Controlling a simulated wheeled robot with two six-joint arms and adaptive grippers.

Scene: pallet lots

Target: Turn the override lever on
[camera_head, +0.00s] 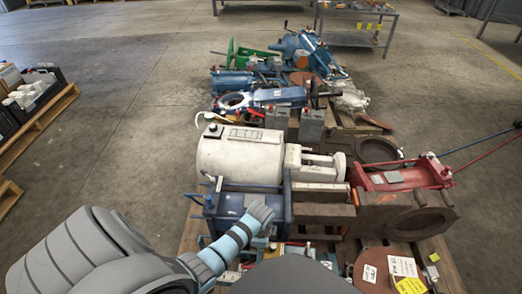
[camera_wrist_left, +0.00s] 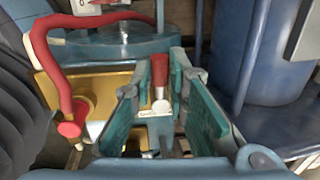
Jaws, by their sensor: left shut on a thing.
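In the left wrist view, a small lever with a red grip and a bare metal shank (camera_wrist_left: 159,74) stands between the two teal fingers of my left gripper (camera_wrist_left: 157,96). The gripper is shut on this lever. The lever's lower end is hidden by the gripper. In the head view, my left arm reaches in from the lower left to the blue machinery at the pallet's near end. Its fingers and the lever cannot be made out there. My right gripper is in neither view.
A bent red pipe (camera_wrist_left: 48,62) rises beside the gripper at left; a blue cylinder (camera_wrist_left: 248,55) stands close at right. A white cylinder (camera_head: 238,158), a red valve (camera_head: 405,178) and a blue valve (camera_head: 278,96) crowd the pallet.

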